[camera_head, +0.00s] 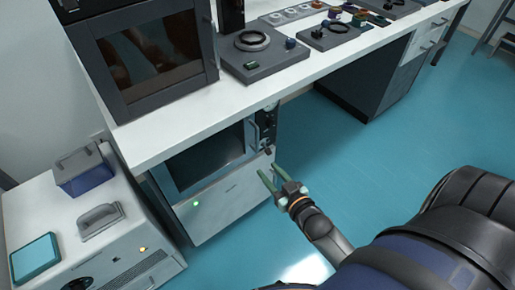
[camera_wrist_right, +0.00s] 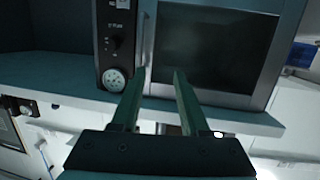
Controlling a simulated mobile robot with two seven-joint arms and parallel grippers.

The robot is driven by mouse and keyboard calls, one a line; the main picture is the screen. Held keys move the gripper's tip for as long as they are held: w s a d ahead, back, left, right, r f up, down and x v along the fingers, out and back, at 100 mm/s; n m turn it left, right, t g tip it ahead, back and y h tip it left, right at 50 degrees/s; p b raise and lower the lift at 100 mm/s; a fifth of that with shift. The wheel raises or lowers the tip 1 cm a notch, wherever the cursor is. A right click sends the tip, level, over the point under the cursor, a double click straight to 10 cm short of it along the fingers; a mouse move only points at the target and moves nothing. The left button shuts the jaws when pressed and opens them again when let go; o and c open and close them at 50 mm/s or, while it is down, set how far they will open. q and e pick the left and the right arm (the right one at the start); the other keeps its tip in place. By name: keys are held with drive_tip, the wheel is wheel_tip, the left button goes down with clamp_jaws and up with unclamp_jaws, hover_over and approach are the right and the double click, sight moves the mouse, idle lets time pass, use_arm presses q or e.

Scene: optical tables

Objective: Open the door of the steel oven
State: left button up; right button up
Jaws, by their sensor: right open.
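The steel oven (camera_head: 225,200) stands under the white bench, with a dark window (camera_head: 210,158) in its door. The door looks shut. Its upright bar handle (camera_head: 252,136) is on the door's right side, beside the dark control panel (camera_head: 267,125). In the right wrist view the handle (camera_wrist_right: 147,38) stands between the panel (camera_wrist_right: 117,45) and the window (camera_wrist_right: 208,50). My right gripper (camera_head: 269,171) is open and empty, in front of the oven and below the handle in the head view. In the wrist view its fingertips (camera_wrist_right: 159,71) appear near the handle's end; contact cannot be told. My left gripper is out of view.
The white bench top (camera_head: 190,110) overhangs the oven and carries a dark-framed cabinet (camera_head: 150,50) and a grey plate device (camera_head: 258,55). A white instrument box (camera_head: 110,245) stands at left. Blue floor (camera_head: 350,150) is clear right of the oven.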

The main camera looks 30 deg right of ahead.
sight(258, 136)
drive_tip(key=w+d+b, duration=0.1)
drive_tip(key=w, duration=0.3)
drive_tip(key=w+d+t+b, duration=0.1)
drive_tip(key=w+d+b, duration=0.1)
drive_tip(key=w, duration=0.2)
drive_tip(key=w+d+t+h+b, duration=0.1)
drive_tip(key=w+d+b, duration=0.1)
drive_tip(key=w, duration=0.3)
drive_tip(key=shift+f+m, duration=0.4)
drive_tip(key=shift+w, duration=0.8)
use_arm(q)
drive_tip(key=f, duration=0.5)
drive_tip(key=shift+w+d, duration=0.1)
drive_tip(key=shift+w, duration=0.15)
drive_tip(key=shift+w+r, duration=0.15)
use_arm(e)
clamp_jaws()
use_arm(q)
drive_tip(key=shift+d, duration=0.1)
